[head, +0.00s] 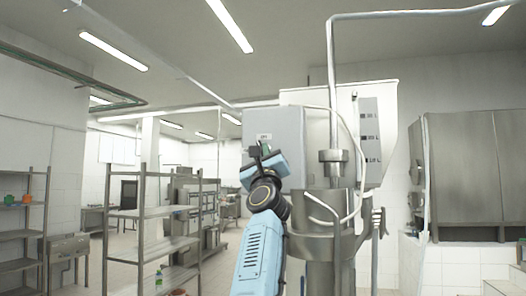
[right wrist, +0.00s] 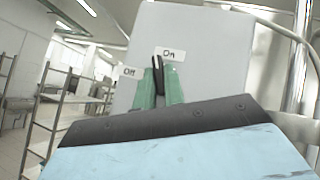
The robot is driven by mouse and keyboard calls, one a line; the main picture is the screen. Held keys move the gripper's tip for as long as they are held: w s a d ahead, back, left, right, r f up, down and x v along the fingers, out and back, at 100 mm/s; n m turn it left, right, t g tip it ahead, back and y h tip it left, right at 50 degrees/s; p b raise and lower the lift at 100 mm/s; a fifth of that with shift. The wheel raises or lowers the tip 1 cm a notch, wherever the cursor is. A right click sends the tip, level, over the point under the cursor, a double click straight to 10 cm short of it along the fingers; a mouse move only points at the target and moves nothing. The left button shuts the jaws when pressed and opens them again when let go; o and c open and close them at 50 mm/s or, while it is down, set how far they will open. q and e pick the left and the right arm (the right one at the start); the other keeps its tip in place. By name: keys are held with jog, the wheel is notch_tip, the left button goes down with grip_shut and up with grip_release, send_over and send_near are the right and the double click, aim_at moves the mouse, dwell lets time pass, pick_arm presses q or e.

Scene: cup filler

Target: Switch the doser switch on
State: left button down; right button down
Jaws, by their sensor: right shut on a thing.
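The doser switch is a small black lever (right wrist: 157,68) on the front of a grey control box (head: 290,122), which also fills the middle of the right wrist view (right wrist: 200,40). An "On" label (right wrist: 169,54) is at the lever's upper right and an "Off" label (right wrist: 130,72) at its left. The lever's tip is close to the "On" label. My right gripper (head: 262,156) is in front of the box. Its green fingers (right wrist: 158,82) are shut on the lever, one on each side. The lever's base is hidden behind the fingers. My left gripper is not in view.
A steel filler machine with a vertical pipe (head: 332,170) stands right of the box, with a thin hose (head: 350,135) curving near it. Metal shelving (head: 142,215) stands left of my right arm.

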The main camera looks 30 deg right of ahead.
jog(key=m+g+h, duration=0.1)
jog(key=m+h, duration=0.1)
jog(key=m, duration=0.1)
jog(key=m+g+h, duration=0.2)
jog(key=m+h, duration=0.1)
jog(key=m, duration=0.1)
jog(key=m+g+h, duration=0.2)
jog(key=m+h, duration=0.1)
jog(key=shift+w+a+f+b, duration=0.15)
jog(key=shift+w+b, duration=0.1)
jog(key=shift+b, duration=0.05)
jog(key=shift+m+g+h, duration=0.4)
jog(key=shift+m+g, duration=0.1)
jog(key=shift+m, duration=0.1)
jog(key=c, duration=1.5)
grip_release()
